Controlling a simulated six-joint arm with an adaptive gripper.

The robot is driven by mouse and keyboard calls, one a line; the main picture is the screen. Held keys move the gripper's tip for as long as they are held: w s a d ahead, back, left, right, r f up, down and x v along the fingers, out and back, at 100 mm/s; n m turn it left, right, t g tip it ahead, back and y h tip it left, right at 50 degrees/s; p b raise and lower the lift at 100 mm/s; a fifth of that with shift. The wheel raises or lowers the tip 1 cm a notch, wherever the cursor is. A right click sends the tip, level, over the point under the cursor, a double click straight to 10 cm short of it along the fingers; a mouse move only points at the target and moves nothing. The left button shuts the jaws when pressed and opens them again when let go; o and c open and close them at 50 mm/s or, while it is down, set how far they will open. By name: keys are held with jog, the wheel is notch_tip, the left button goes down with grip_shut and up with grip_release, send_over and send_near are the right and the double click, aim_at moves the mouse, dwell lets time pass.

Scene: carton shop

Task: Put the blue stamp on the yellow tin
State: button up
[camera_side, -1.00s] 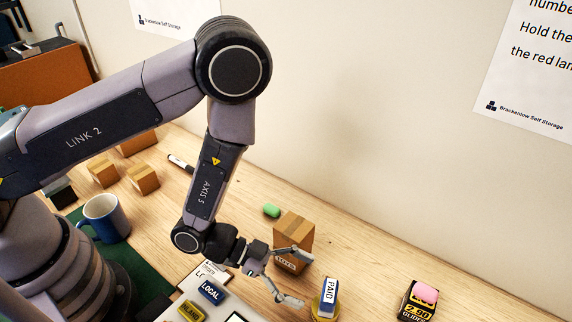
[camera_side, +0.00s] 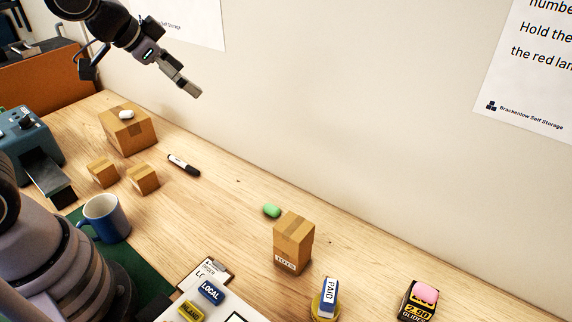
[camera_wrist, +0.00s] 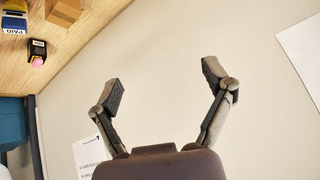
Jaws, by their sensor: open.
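A blue stamp (camera_side: 331,292) with a white face reading PAID stands upright on the round yellow tin (camera_side: 316,309) at the lower middle of the side view. Both also show at the top left of the wrist view, the stamp (camera_wrist: 13,22) and the tin (camera_wrist: 14,7) touching. My gripper (camera_side: 191,89) is high up against the wall at the upper left of the side view, far from the stamp. In the wrist view my gripper (camera_wrist: 162,85) has its fingers wide apart with only wall between them.
A dark block with a pink top (camera_side: 420,300) stands right. Mid-table is mostly clear.

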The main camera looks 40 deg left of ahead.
jog(key=s+a+r+n+g, duration=0.1)
jog(key=s+a+r+n, duration=0.1)
jog(key=s, duration=0.6)
jog(key=s+a+r+n+g+y, duration=0.1)
jog(key=s+a+r+n, duration=0.1)
jog(key=s, duration=0.6)
jog(key=shift+a+r+n, duration=0.3)
jog(key=shift+a+r, duration=0.2)
jog(key=shift+r, duration=0.15)
